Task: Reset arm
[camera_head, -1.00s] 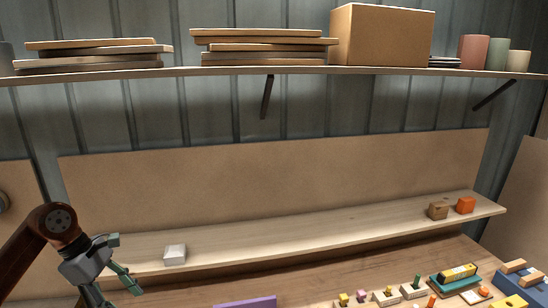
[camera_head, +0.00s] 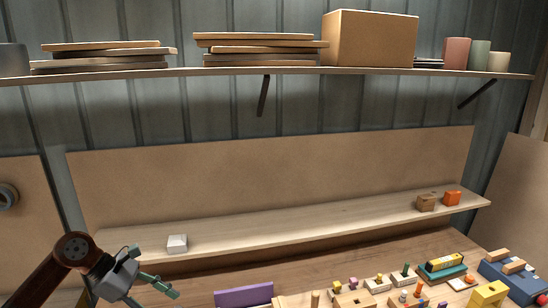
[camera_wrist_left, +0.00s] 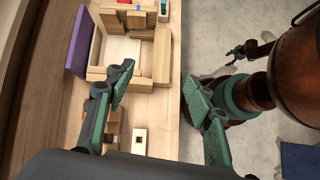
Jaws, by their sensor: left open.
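My left gripper (camera_head: 150,292) is at the lower left of the head view, in front of the low shelf and below the white block. Its fingers are apart and nothing is between them. In the left wrist view the open left gripper (camera_wrist_left: 160,115) hangs over the front edge of the wooden table, with bare floor under one finger. My right gripper is not in the head view.
The low shelf (camera_head: 300,222) holds a white block (camera_head: 177,243), a brown block (camera_head: 426,203) and an orange block (camera_head: 452,198). A blue tray (camera_head: 515,281) is at right. The upper shelf (camera_head: 270,72) holds boards and a box.

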